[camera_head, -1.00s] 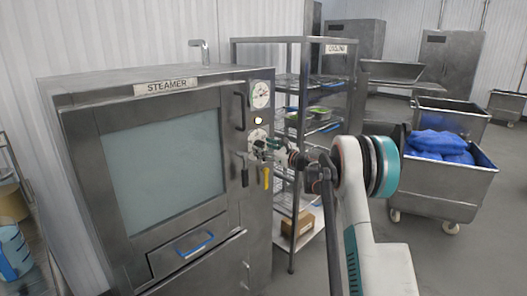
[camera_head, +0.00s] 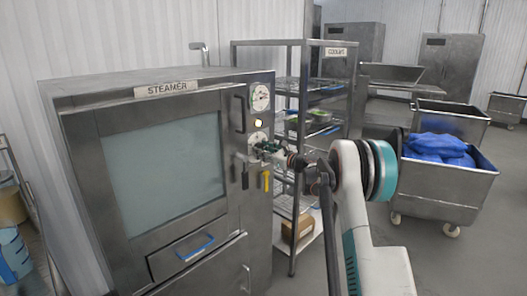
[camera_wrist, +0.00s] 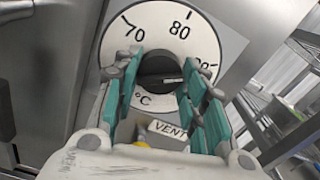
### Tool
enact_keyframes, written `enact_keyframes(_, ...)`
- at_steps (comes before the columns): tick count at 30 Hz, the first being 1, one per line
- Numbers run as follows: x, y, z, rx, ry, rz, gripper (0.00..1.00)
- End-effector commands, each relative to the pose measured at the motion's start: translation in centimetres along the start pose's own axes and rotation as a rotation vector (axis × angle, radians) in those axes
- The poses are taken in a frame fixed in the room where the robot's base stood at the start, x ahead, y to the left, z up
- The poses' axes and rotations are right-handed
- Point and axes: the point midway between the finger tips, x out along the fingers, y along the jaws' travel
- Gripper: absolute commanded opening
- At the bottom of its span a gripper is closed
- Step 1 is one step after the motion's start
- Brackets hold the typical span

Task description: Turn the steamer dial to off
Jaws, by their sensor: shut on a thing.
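The steamer (camera_head: 165,170) stands at the left of the head view, its windowed door shut. Its lower white dial (camera_head: 257,137) is on the front panel right of the door, partly hidden by my gripper (camera_head: 265,149). In the wrist view the dial face (camera_wrist: 120,42) shows 70, 80 and a partly covered number, with °C below. The black knob (camera_wrist: 158,68) is at its middle. My gripper (camera_wrist: 163,75) is shut on this knob, its teal fingers on either side. The knob's pointer appears to point right; no off mark is visible.
A round gauge (camera_head: 260,97) and a small light (camera_head: 258,123) sit above the dial. A VENT label (camera_wrist: 168,130) and yellow handle (camera_head: 265,181) are below it. A wire rack (camera_head: 291,110) stands close to the right; bins with blue contents (camera_head: 438,149) stand beyond.

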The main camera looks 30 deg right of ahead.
Motion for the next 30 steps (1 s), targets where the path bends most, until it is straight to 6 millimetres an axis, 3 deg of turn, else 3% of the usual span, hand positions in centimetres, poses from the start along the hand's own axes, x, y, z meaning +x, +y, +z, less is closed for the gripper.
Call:
enact_keyframes(8,0.01,0.02,0.01,-0.165,0.001,0.001,0.15)
enact_keyframes(30,0.01,0.04,-0.03,-0.862,0.001,0.001,0.15)
